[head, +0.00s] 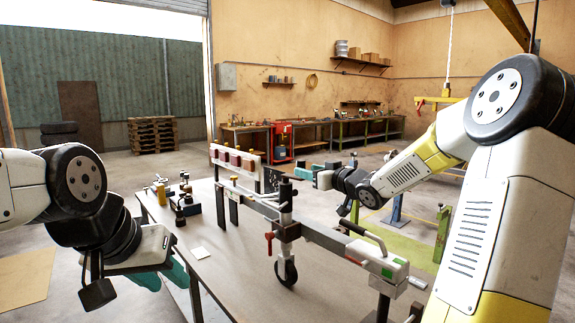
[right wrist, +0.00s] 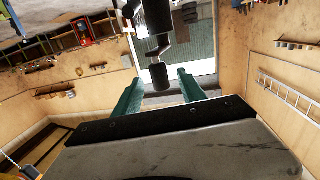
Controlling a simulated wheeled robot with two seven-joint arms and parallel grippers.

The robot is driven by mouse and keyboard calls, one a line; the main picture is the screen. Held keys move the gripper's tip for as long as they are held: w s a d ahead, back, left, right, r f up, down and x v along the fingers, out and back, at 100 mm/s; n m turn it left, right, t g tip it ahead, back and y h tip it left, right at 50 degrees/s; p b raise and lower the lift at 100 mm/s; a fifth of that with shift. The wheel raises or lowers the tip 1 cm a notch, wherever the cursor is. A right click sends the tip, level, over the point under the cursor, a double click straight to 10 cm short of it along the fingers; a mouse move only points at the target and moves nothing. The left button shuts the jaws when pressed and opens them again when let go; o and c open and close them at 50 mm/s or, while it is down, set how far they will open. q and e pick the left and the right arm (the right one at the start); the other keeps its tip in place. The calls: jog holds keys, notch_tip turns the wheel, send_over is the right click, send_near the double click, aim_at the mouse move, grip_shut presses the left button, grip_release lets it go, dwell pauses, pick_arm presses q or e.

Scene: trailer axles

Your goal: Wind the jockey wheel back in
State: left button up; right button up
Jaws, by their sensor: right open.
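The jockey wheel (head: 286,271) hangs below the grey drawbar (head: 322,237) on an upright tube (head: 285,218). I cannot tell whether the wheel touches the surface below. A red-handled clamp (head: 269,243) sits beside the tube. My right gripper (head: 304,173) is open close to the tube's top. In the right wrist view its teal fingers stand on either side of the dark crank grip (right wrist: 160,78), with a gap showing; they are not closed on it. My left gripper (head: 166,277) is low at the left, away from the wheel, its fingers partly hidden by its own body.
The grey table (head: 225,270) has free room at its front left. A rack of red lamps (head: 235,158) stands behind. The coupling handle (head: 365,236) rises at the drawbar's right end.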

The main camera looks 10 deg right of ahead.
jog(key=shift+w+d+r+y, duration=0.1)
jog(key=shift+d+r+y, duration=0.05)
jog(key=shift+r+y, duration=0.15)
jog(key=shift+w+r, duration=0.1)
jog(key=shift+w, duration=0.05)
jog(key=x, duration=0.7)
jog(key=shift+w, duration=0.15)
grip_shut()
jog(key=shift+a, duration=0.25)
dwell(0.7)
